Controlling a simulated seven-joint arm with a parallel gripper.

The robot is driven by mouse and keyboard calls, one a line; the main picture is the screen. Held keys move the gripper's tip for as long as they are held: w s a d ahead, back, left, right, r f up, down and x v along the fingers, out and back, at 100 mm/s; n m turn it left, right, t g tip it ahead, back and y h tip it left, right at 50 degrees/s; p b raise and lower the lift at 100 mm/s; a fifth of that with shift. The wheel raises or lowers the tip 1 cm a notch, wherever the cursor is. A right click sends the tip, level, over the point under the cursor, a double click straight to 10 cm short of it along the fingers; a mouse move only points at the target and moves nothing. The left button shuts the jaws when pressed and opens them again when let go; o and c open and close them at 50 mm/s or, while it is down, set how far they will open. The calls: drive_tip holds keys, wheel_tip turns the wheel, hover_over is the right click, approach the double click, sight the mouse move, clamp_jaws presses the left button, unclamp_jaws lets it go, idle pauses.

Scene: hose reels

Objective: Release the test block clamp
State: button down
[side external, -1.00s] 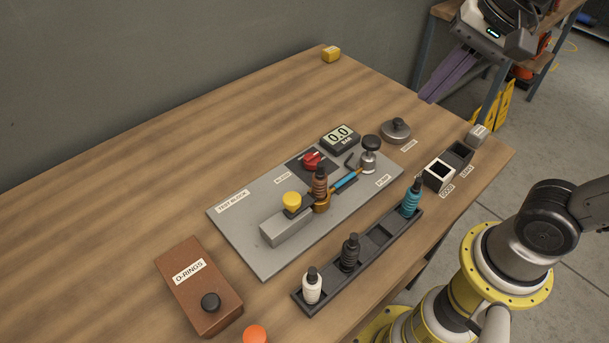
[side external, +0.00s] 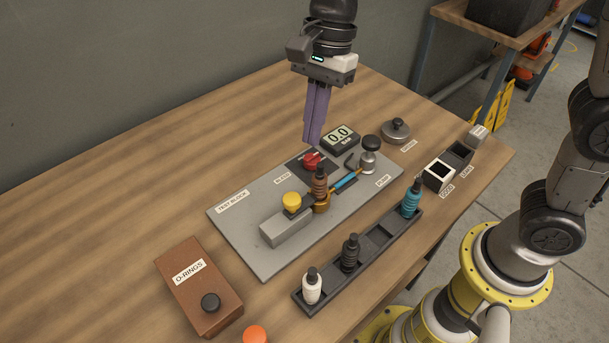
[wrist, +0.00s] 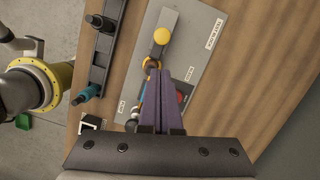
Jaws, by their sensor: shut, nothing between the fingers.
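The test block (side external: 287,229) is a grey bar on a light grey plate (side external: 240,240) at the middle of the bench. A yellow knob (side external: 291,199) stands at its right end and also shows in the wrist view (wrist: 161,36); it looks like the clamp's knob. A brown ribbed fitting (side external: 320,182) stands upright beside it in a brass-coloured holder. A red bleed knob (side external: 311,160) sits behind the fitting. My gripper (side external: 312,142) has long purple fingers, shut and empty, pointing down above the plate's back edge near the red knob. In the wrist view the fingers partly cover the plate.
A gauge (side external: 340,137) reading 0.0 and a pump (side external: 369,155) stand at the plate's right. A dark rack (side external: 373,241) holds white, black and teal fittings in front. A brown O-rings box (side external: 198,285) is at left. The bench's back left is clear.

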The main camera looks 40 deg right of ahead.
sight(287, 196)
drive_tip(key=x, duration=1)
drive_tip(key=shift+a, duration=0.1)
idle(0.3)
drive_tip(key=a, duration=0.3)
drive_tip(key=shift+a, duration=0.2)
drive_tip(key=v, duration=1)
